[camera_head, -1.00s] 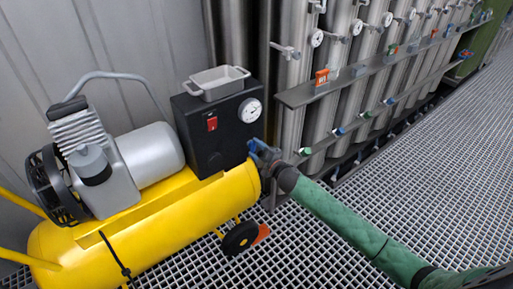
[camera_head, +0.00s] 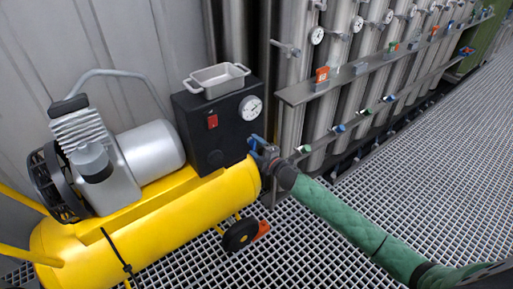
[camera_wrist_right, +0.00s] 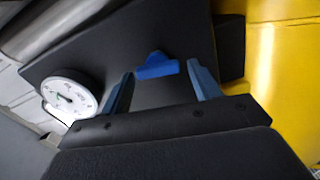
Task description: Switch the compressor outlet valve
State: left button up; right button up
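The yellow compressor (camera_head: 150,225) stands at the left with a black control box (camera_head: 225,130) on it. A blue valve handle (camera_wrist_right: 156,66) shows on the black panel in the right wrist view. My right gripper (camera_head: 258,146) is at the lower right of the box. In the right wrist view my right gripper (camera_wrist_right: 160,88) is open, its two blue fingers on either side of the handle. The handle appears just beyond the fingertips; I cannot tell if they touch it. In the head view the gripper hides the handle. My left gripper is out of view.
A round gauge (camera_head: 250,108) and a red switch (camera_head: 212,121) are on the box, with a grey tray (camera_head: 216,80) on top. Steel vessels with small valves and a shelf (camera_head: 298,95) stand close to the right. The grating floor (camera_head: 420,170) is open at right.

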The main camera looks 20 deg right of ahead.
jog(key=shift+o, duration=0.2)
jog(key=shift+s+d, duration=0.1)
jog(key=shift+s, duration=0.1)
jog(key=v, duration=0.7)
jog(key=shift+s, duration=0.15)
dwell(0.5)
